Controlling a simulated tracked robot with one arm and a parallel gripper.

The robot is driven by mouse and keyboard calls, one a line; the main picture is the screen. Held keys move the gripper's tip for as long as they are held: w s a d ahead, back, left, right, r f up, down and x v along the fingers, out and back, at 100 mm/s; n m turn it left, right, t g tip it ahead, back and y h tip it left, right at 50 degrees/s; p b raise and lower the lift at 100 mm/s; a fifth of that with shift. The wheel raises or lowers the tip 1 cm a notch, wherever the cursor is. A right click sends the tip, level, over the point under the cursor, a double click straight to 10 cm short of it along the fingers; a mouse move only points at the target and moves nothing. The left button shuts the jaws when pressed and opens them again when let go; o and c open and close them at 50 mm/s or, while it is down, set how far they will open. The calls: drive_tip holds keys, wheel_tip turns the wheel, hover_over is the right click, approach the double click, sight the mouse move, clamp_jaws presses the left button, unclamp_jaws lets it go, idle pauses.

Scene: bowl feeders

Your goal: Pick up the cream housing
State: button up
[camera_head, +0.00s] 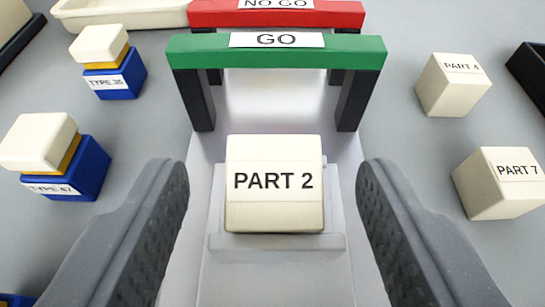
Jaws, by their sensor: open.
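A cream housing (274,215) labelled PART 2 sits on a light grey block (276,242) on the pale track in the middle of the view. My gripper (275,195) is open, with one dark grey finger on each side of the housing. Clear gaps show between the fingers and the housing, and nothing is held. Other cream blocks labelled PART 4 (453,87) and PART 7 (502,184) stand on the grey surface at the right.
A green GO gate (276,58) spans the track just behind the housing, with a red NO GO gate (200,14) beyond. Blue, yellow and cream pieces, TYPE 35 (121,83) and TYPE 47 (85,172), stand left. A cream tray (120,19) is at the back left; a dark bin (530,70) is right.

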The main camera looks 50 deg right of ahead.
drive_tip(key=c, duration=1.1)
drive_tip(key=shift+r, duration=0.1)
drive_tip(key=shift+c, duration=0.2)
